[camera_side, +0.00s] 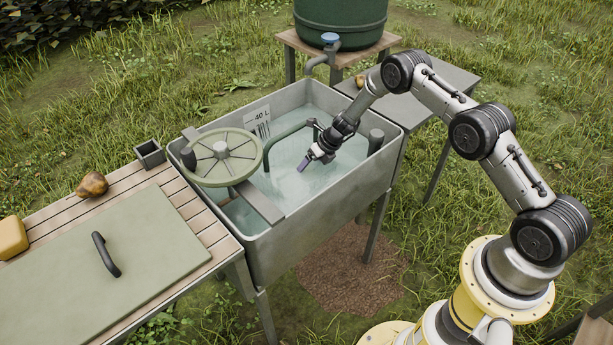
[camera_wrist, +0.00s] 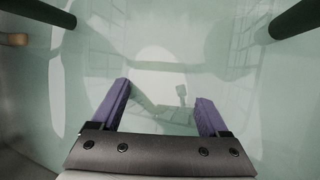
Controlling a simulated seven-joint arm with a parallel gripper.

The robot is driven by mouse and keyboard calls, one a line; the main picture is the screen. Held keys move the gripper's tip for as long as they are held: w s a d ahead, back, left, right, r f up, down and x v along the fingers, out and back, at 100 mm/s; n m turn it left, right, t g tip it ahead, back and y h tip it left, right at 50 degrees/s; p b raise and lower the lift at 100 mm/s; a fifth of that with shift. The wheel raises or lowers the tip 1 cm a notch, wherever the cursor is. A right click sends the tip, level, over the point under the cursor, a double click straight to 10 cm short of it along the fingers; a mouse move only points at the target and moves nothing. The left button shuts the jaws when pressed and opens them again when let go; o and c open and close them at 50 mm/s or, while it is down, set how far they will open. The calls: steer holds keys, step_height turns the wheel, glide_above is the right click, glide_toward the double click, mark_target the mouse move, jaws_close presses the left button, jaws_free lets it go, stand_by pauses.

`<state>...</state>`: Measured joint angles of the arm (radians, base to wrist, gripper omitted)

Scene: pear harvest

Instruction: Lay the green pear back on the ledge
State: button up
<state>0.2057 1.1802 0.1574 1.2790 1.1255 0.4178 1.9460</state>
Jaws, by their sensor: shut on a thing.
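My gripper (camera_side: 308,163) points down into the grey water basin (camera_side: 310,221), low over the pale green water (camera_side: 340,170). Its purple fingers stand apart in the wrist view (camera_wrist: 162,97). I cannot make out what is held; only water and reflections show between the fingers. I see no clearly green pear in either view. A brown-yellow pear (camera_side: 92,185) lies on the slatted wooden ledge (camera_side: 203,222) at the left, well away from my gripper.
A green spoked wheel (camera_side: 221,156) and a grey plank (camera_side: 260,202) cross the basin's left part. A dark green pipe (camera_side: 284,133) bends beside my gripper. A tap (camera_side: 329,42) hangs behind. A green board with a handle (camera_side: 106,254) covers much of the left table.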

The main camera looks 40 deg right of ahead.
mark_target(307, 168)
step_height(307, 168, up, 6)
steer(key=shift+r, duration=0.15)
steer(key=shift+s+a, duration=0.25)
steer(key=shift+s, duration=0.1)
steer(key=shift+s+r, duration=0.7)
steer(key=shift+s, duration=0.1)
steer(key=s+d+r+m+h, duration=0.1)
steer(key=s+d+r+m, duration=0.1)
steer(key=s+d+r, duration=0.5)
steer(key=s+d+r+m+t, duration=0.1)
steer(key=s+d+r, duration=0.2)
steer(key=d+r, duration=0.6)
steer(key=s+d+r+m+h, duration=0.1)
steer(key=s+d+r+m, duration=0.1)
steer(key=s+d+r, duration=0.6)
steer(key=w+d+f, duration=0.3)
steer(key=w, duration=0.1)
steer(key=w+d+f, duration=0.3)
steer(key=w, duration=0.1)
steer(key=w+d+f, duration=0.3)
steer(key=w+d, duration=0.1)
steer(key=shift+w+f, duration=0.15)
steer(key=shift+w, duration=0.2)
steer(key=shift+w+d+f, duration=0.45)
steer(key=shift+w+f, duration=0.1)
steer(key=shift+f, duration=1.7)
